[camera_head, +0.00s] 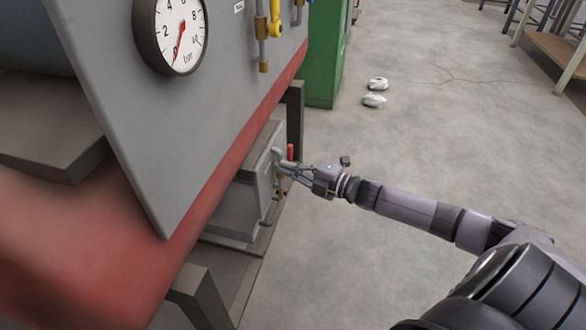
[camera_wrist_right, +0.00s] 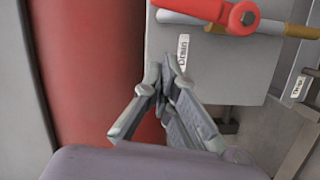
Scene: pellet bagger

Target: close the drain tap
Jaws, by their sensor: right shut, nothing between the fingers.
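The drain tap's red lever (camera_head: 290,152) stands up at the side of a low grey box under the machine in the head view. In the right wrist view the red lever (camera_wrist_right: 212,12) shows at the top edge, partly cut off, beside a brass pipe (camera_wrist_right: 295,31). A "Drain" label (camera_wrist_right: 183,54) is on the grey panel below it. My right gripper (camera_head: 281,167) is by the box, close to the lever. In the wrist view its fingers (camera_wrist_right: 160,78) are together and empty, apart from the lever. My left gripper is not in view.
A grey box (camera_head: 228,210) sits under the red frame (camera_head: 95,262). A second label (camera_wrist_right: 301,87) is at the right in the wrist view. White shoe-like objects (camera_head: 374,100) lie on open floor.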

